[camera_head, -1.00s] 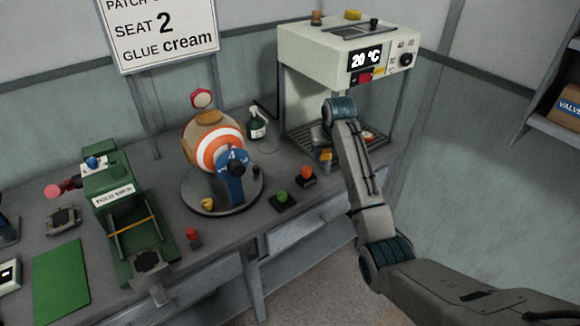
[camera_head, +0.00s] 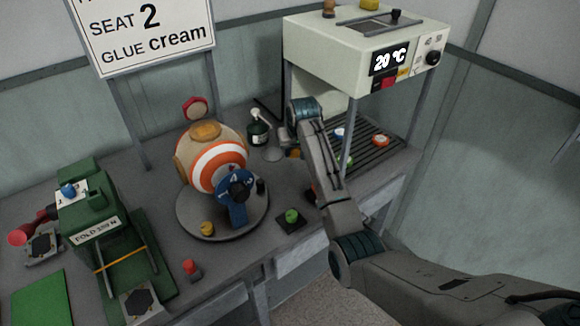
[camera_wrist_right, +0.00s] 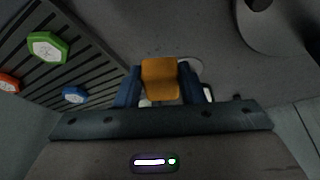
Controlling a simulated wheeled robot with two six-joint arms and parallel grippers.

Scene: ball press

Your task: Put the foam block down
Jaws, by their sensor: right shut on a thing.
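My right gripper (camera_wrist_right: 160,85) is shut on the orange foam block (camera_wrist_right: 160,78), which sits between its two blue fingers in the right wrist view. In the head view the foam block (camera_head: 293,153) shows only as a small orange patch under my right wrist, beside the left edge of the oven's slatted rack. The gripper's fingers are mostly hidden there. I cannot tell whether the block touches the bench. My left gripper is not in view.
The slatted rack (camera_wrist_right: 88,60) under the white oven (camera_head: 350,50) holds green, blue and orange-red patches. A green press (camera_head: 95,225) is at left.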

